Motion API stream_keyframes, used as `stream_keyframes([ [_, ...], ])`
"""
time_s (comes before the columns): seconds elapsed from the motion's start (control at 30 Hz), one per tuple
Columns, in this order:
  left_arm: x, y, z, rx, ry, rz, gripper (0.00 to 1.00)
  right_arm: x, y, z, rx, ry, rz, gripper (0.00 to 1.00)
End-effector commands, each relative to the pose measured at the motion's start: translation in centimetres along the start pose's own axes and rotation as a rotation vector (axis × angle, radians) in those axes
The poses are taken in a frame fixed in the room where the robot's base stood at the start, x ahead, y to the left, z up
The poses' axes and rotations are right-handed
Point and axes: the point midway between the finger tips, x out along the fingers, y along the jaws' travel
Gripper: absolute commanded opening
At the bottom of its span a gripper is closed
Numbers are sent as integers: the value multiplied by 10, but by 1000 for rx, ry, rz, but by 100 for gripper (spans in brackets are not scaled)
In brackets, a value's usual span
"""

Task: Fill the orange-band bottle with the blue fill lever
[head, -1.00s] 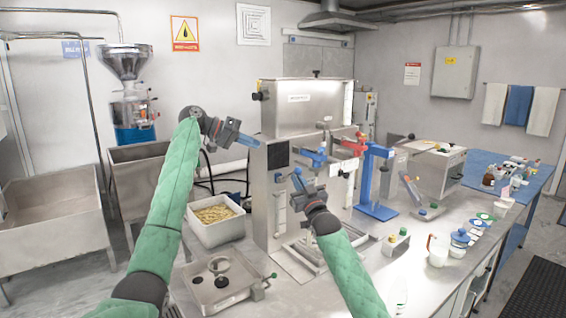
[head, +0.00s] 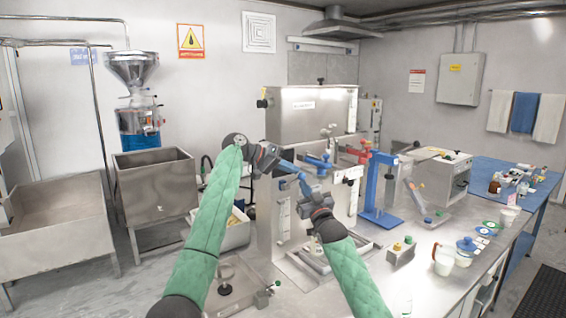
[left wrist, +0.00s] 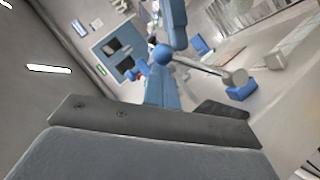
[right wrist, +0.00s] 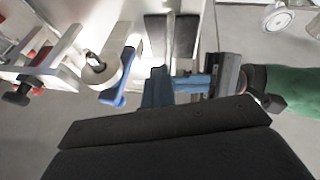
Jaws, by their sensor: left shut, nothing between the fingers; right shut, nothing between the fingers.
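The blue fill lever (head: 318,163) is on the front of the steel machine (head: 310,105); what looks like it also shows in the right wrist view (right wrist: 124,76). My left gripper (head: 296,170) is shut and empty, just left of and below the lever in the head view. My right gripper (head: 304,186) is shut and empty, pointing up and left below the lever. I cannot make out the orange-band bottle in any view.
A red lever (head: 357,153) and a blue stand (head: 379,195) are right of the blue lever. A bean tub (head: 236,236) is partly behind my left arm.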

Motion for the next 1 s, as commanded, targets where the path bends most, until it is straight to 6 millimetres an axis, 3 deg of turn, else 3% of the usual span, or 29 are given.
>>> stream_keyframes([
  [0.9, 21, 0, 21, 46, -13, -30, 0, 3, -8, -6, 3, 9, -8, 0],
  [1.0, 22, 0, 22, 46, -15, -29, 0, 3, -9, -6, 4, 11, -9, 16],
])
